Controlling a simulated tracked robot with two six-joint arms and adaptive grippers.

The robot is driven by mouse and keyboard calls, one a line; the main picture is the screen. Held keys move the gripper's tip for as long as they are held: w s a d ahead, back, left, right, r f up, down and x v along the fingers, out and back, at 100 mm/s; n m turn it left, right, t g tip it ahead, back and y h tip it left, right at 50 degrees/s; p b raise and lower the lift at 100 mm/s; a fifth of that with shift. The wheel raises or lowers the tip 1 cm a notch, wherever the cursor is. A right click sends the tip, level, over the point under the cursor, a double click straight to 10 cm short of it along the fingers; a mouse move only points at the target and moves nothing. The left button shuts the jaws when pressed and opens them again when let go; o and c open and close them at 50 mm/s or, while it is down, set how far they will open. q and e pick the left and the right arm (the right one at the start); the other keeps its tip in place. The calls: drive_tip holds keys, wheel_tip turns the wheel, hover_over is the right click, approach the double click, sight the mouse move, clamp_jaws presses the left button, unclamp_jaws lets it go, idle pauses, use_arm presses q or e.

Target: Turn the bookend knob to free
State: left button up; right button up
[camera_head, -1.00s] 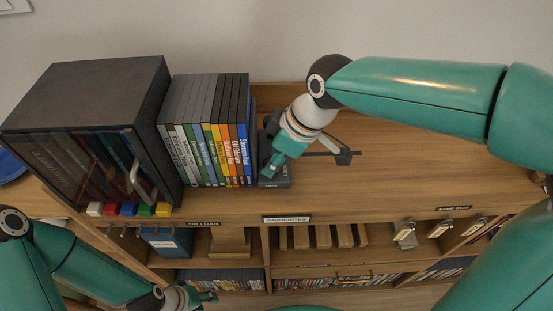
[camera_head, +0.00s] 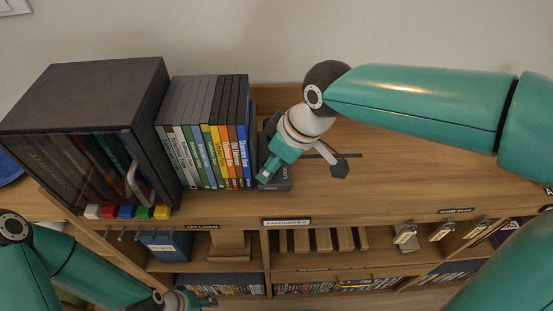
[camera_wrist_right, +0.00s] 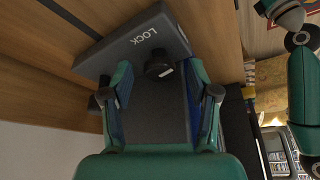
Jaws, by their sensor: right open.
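The dark grey bookend (camera_head: 278,185) stands on the shelf top at the right end of the DVD row. In the right wrist view the bookend (camera_wrist_right: 145,42) carries the word LOCK, and its round black knob (camera_wrist_right: 159,68) has a small pale mark. My right gripper (camera_head: 267,173) is over the bookend from above. In the right wrist view its open fingers (camera_wrist_right: 162,82) stand either side of the knob, with no clear contact. The knob is hidden in the head view. My left gripper (camera_head: 203,299) hangs low at the left; its fingers are too small to read.
A row of DVDs (camera_head: 207,135) stands left of the bookend. A black cabinet (camera_head: 95,95) with a glass door and handle is further left. Coloured blocks (camera_head: 126,212) lie along the front. The shelf top (camera_head: 420,180) is mostly clear on the right.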

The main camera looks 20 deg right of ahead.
drive_tip(key=shift+r, duration=0.1)
drive_tip(key=v, duration=1.1)
drive_tip(key=shift+s+r, duration=0.15)
drive_tip(key=shift+r, duration=0.15)
drive_tip(key=shift+d, duration=0.15)
drive_tip(key=shift+c, duration=0.3)
drive_tip(key=s+a+f+m+g+y, duration=0.2)
drive_tip(key=s+a+m+g+y, duration=0.3)
drive_tip(key=m, duration=1.1)
drive_tip(key=w+d+f+m+t+y+p, duration=0.15)
drive_tip(key=d+m+t, duration=0.25)
drive_tip(key=d+m, duration=0.4)
drive_tip(key=d+f+m+t+y+p, duration=0.1)
drive_tip(key=d+f+m+t+y, duration=0.15)
drive_tip(key=d+m, duration=0.55)
drive_tip(key=shift+n+t, duration=0.3)
drive_tip(key=shift+t, duration=0.05)
drive_tip(key=x, duration=1)
drive_tip(key=p+x, duration=0.1)
drive_tip(key=x, duration=0.5)
drive_tip(key=shift+w+r, duration=0.3)
drive_tip(key=shift+w, duration=0.1)
